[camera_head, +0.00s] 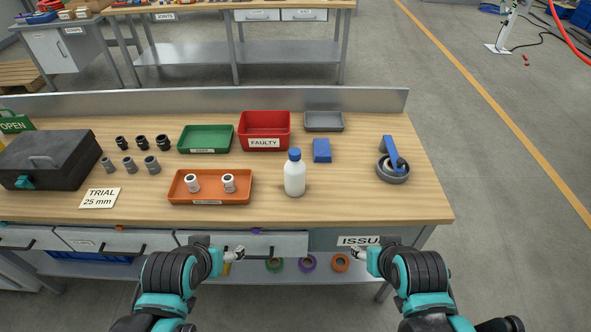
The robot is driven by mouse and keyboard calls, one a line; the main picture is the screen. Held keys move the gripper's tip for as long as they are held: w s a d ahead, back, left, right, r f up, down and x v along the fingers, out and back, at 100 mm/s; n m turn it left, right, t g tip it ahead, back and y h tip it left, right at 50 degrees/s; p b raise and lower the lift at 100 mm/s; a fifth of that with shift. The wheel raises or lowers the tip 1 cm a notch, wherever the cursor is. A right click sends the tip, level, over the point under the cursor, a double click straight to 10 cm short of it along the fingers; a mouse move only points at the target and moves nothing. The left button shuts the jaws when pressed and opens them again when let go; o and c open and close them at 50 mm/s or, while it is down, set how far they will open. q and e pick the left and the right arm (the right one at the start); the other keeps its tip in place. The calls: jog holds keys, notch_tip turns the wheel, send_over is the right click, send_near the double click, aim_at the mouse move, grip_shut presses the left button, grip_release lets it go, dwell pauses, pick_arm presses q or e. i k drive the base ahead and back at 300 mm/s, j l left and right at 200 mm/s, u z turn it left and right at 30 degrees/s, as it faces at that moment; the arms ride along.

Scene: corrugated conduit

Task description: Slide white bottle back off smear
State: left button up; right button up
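A white bottle (295,178) with a blue cap stands upright on the wooden workbench (330,205), right of the orange tray. No smear shows on the bench around it; any mark under the bottle is hidden. My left gripper (238,252) is in front of the bench's front edge, below and left of the bottle, and touches nothing that I can make out. My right gripper (357,250) is also in front of the bench edge, below and right of the bottle. Both grippers are small in view, and their finger gaps are unclear.
An orange tray (210,201) with two white fittings is left of the bottle. A blue block (322,150) and red FAULTY bin (264,142) stand behind it. Bare bench lies between bottle and dispenser.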

aim_at(294, 172)
jog(key=k+l+z, duration=0.15)
jog(key=l, duration=0.25)
jog(key=k+l+z, duration=0.15)
jog(key=l, duration=0.25)
jog(key=l+z, duration=0.15)
jog(key=l, duration=0.3)
